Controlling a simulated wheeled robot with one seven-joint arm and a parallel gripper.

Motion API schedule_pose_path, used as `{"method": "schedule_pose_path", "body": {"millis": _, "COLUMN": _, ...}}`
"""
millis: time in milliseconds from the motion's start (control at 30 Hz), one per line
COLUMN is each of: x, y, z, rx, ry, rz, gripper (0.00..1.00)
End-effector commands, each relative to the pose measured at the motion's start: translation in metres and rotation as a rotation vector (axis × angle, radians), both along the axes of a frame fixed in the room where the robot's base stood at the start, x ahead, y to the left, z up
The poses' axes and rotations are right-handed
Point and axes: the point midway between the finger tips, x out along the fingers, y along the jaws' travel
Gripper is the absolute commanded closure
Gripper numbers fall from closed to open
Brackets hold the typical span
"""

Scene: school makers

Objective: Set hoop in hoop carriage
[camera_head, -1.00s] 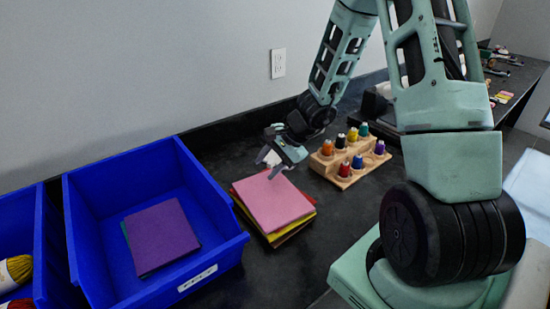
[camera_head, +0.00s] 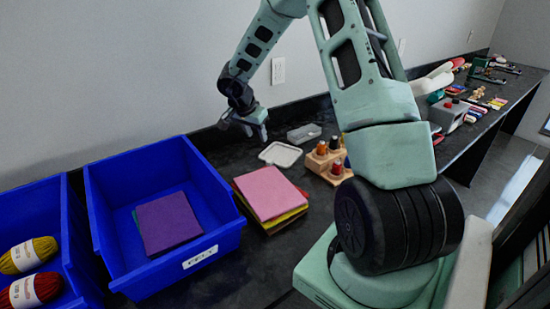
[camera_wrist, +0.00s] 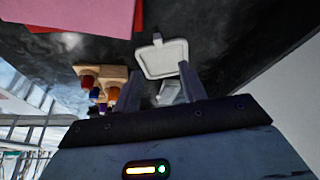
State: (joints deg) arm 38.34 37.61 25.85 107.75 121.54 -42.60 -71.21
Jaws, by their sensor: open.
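A pale, rounded-square flat frame with a small tab, which looks like the hoop (camera_head: 281,154), lies on the dark counter behind the felt stack. It also shows in the wrist view (camera_wrist: 162,72), just beyond the fingertips. My gripper (camera_head: 258,133) is open above the counter near the wall, up and left of the hoop. In the wrist view my fingers (camera_wrist: 160,90) are spread, with nothing seen gripped between them. I cannot make out the hoop carriage for sure. A white machine-like shape (camera_head: 432,80) stands farther along the counter, partly behind my arm.
A felt stack (camera_head: 270,192) lies in front of the hoop. A wooden thread rack (camera_head: 325,165) and a small clear box (camera_head: 304,133) are to its right. Blue bins (camera_head: 110,225) stand at left. A grey box with a red button (camera_head: 448,115) is farther right.

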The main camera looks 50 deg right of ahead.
Motion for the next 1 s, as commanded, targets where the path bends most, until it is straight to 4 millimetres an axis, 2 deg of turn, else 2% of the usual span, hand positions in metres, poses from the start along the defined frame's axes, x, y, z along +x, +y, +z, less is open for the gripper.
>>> {"method": "schedule_pose_path", "body": {"millis": 33, "x": 0.000, "y": -0.004, "z": -0.013, "rx": 0.001, "ry": 0.005, "rz": 0.000, "gripper": 0.58}}
{"method": "schedule_pose_path", "body": {"millis": 100, "x": 0.001, "y": -0.009, "z": -0.027, "rx": 0.001, "ry": 0.004, "rz": 0.001, "gripper": 0.58}}
{"method": "schedule_pose_path", "body": {"millis": 400, "x": 0.005, "y": -0.031, "z": -0.081, "rx": 0.000, "ry": 0.000, "rz": 0.001, "gripper": 0.58}}
{"method": "schedule_pose_path", "body": {"millis": 667, "x": 0.005, "y": -0.040, "z": -0.098, "rx": -0.001, "ry": -0.002, "rz": 0.002, "gripper": 0.58}}
{"method": "schedule_pose_path", "body": {"millis": 1000, "x": 0.003, "y": -0.057, "z": -0.139, "rx": 0.000, "ry": -0.001, "rz": 0.001, "gripper": 0.58}}
